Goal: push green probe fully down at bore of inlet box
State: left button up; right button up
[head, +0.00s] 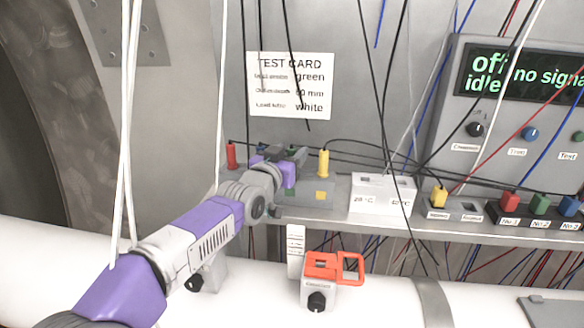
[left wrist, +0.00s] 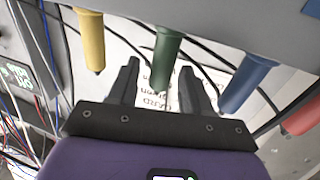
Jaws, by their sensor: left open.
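The green probe (left wrist: 168,52) shows in the left wrist view between yellow and blue probes. It stands in the line of the two fingers of my left gripper (left wrist: 160,70), which are apart. I cannot tell whether they touch it. In the head view my left gripper (head: 285,156) is at the grey probe rack (head: 318,212) on the shelf and mostly hides the green probe. I cannot tell for sure which box is the inlet box; a small grey box with a dark knob and red frame (head: 320,290) sits on the white pipe. My right gripper is not in view.
A red probe (head: 231,154) and a yellow probe (head: 323,163) stand at either side of my gripper. A white box (head: 383,196) and a labelled box with a yellow plug (head: 439,197) stand to the right. Several cables hang in front of the shelf.

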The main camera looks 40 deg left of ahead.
pick_arm(q)
jog(key=shift+w, duration=0.35)
jog(key=shift+c, duration=0.2)
grip_shut()
jog(key=shift+r, duration=0.15)
